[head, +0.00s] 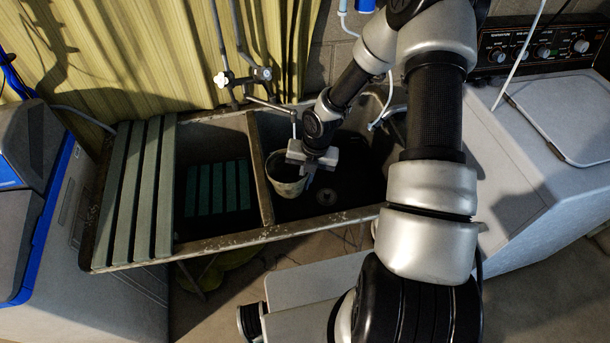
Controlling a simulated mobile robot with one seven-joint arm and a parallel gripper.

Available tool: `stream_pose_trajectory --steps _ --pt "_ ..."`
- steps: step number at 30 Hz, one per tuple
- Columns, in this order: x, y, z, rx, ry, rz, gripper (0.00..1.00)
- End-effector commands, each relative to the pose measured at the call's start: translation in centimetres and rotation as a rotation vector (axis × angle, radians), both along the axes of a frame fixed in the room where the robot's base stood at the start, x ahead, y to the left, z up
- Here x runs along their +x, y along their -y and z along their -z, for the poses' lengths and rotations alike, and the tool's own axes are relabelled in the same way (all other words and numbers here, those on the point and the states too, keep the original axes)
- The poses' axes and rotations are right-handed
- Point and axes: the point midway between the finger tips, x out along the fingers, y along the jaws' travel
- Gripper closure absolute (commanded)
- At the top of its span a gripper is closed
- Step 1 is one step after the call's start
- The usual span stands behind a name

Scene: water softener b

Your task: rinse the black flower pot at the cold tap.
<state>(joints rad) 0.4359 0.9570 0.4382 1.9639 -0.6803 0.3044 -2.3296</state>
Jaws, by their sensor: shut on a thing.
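A flower pot (286,186) is in the right basin of the double sink, by the divider; it looks grey rather than black here. My gripper (306,168) is shut on the right side of its rim, and the gripper body hides part of that side. The pot stands roughly upright with its mouth up. The tap (246,78) is on the pipes behind the sink, and its spout (275,105) reaches forward to just above the pot's mouth. I cannot tell which handle is cold, or whether water is running.
Wooden slats (140,190) cover the left end of the sink (235,238). The left basin holds a green slatted piece (218,188). A drain (324,197) shows in the right basin. A washing machine (560,150) stands right, a grey-blue appliance (40,190) left, and a curtain (165,55) hangs behind.

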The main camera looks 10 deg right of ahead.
Motion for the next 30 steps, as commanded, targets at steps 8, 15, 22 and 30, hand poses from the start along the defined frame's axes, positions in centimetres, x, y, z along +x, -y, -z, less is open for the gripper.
stream_pose_trajectory --steps 8,15,22,30 --pt "1.9 0.8 0.5 0.001 0.001 0.0 1.0" --pt "4.1 1.6 1.0 0.001 0.001 0.001 1.0" --pt "6.3 2.5 1.5 0.001 0.001 0.003 1.0" --pt "8.7 3.4 2.1 0.001 0.001 0.002 1.0"
